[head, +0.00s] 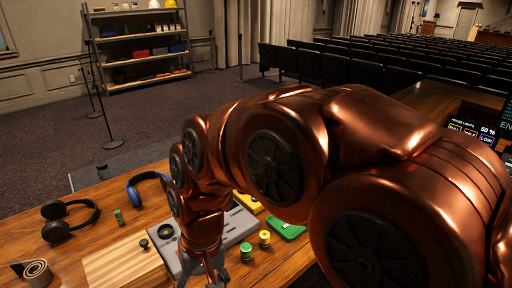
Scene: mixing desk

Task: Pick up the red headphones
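I see no red headphones in the head view; my copper arm covers much of the desk. Black headphones (70,219) lie at the desk's left. Blue headphones (147,187) lie near the far edge, partly behind my arm. My gripper (217,279) points down over the front of the desk, by a grey panel device. Its fingers are small and cut by the lower frame edge, so I cannot tell whether they are open or shut.
On the wooden desk (98,241) are a grey device (239,226), a wooden block (124,262), a rolled strap (37,270), green and yellow small cylinders (246,251), and a green box (286,228). A lit screen (471,136) stands at right.

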